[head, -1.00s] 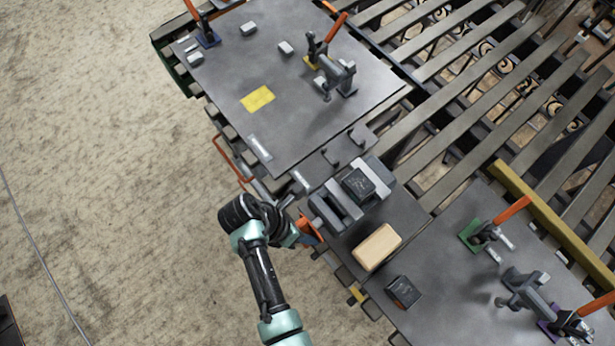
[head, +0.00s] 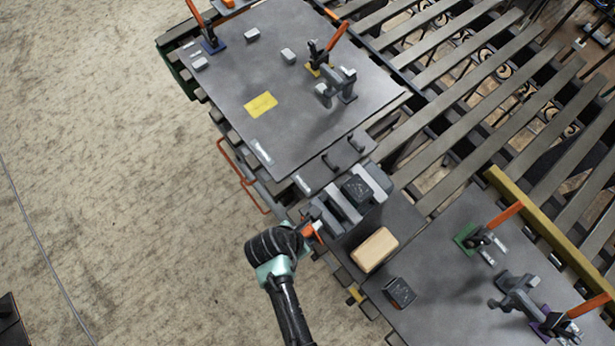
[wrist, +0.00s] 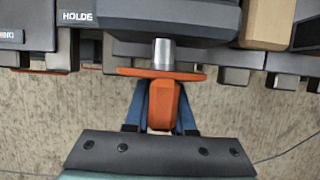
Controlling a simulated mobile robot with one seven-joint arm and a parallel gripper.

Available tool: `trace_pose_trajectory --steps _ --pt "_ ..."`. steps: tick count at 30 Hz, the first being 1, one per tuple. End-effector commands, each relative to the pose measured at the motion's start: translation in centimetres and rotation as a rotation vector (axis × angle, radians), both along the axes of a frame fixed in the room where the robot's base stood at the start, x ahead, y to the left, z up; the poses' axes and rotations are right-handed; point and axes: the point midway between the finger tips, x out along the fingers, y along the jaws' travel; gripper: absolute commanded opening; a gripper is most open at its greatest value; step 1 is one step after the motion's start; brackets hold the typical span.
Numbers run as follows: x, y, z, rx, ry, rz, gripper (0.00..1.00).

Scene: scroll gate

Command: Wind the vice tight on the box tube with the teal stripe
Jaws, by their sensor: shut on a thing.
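The grey vice (head: 327,216) stands at the near edge of the bench. A dark box tube (head: 357,188) sits upright between its jaws; its stripe colour is too small to tell, and I cannot tell whether both jaws touch it. The vice's orange handle (wrist: 128,71) sits crosswise on a silver screw (wrist: 164,52) in the wrist view. My gripper (wrist: 163,116) is shut on the handle's orange grip, a blue finger on each side. In the head view my gripper (head: 309,236) is at the vice's near end, partly hidden by my wrist.
A wooden block (head: 375,249) and a second dark tube (head: 400,292) stand right of the vice. Orange-handled clamps stand on the far plate (head: 225,100) and the right plate (head: 450,285). A red rail (head: 240,178) runs along the bench front.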

Motion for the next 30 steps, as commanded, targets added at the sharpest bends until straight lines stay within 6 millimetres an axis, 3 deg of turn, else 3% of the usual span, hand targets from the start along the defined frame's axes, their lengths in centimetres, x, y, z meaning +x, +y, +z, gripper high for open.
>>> trace_pose_trajectory --steps 30 --pt "1.0 0.7 -0.3 0.568 -0.782 -0.003 0.00"
